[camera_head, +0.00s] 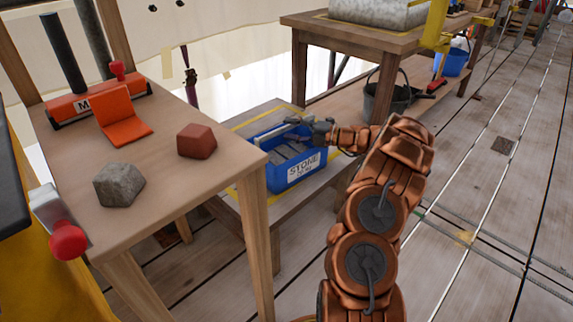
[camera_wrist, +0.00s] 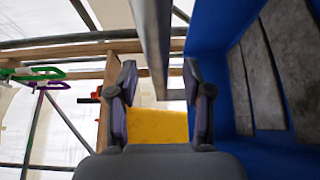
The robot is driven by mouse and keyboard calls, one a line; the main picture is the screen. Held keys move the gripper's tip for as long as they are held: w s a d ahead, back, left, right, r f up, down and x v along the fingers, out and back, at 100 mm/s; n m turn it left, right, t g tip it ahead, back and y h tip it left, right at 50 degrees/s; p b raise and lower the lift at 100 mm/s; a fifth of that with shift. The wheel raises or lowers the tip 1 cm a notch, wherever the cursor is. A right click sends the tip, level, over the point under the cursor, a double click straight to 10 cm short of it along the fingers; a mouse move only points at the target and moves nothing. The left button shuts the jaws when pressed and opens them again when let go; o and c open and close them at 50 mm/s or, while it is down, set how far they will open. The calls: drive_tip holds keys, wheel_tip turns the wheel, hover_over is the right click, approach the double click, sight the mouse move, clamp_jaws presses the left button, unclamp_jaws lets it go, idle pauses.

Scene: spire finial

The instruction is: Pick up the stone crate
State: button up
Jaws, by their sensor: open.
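The stone crate (camera_head: 285,178) is blue with a white "STONE" label and grey slabs inside. It sits on a low wooden bench beside the taller table. My gripper (camera_head: 312,130) is at the crate's upper edge, near its right side. In the wrist view my gripper (camera_wrist: 160,78) has its two fingers spread apart. A grey bar (camera_wrist: 153,40), seemingly the crate's handle, runs between the fingers in that picture; I cannot tell whether they touch it. The crate's blue wall and slabs (camera_wrist: 268,75) fill the right side there.
The wooden table (camera_head: 160,190) at left holds a grey stone (camera_head: 119,184), a red block (camera_head: 197,141) and an orange tool (camera_head: 122,118). A dark bucket (camera_head: 385,100) stands on a shelf behind. The plank floor (camera_head: 480,190) at right is mostly open, with cables across it.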

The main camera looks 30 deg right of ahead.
drive_tip(key=shift+x, duration=0.9)
drive_tip(key=shift+c, duration=0.4)
clamp_jaws()
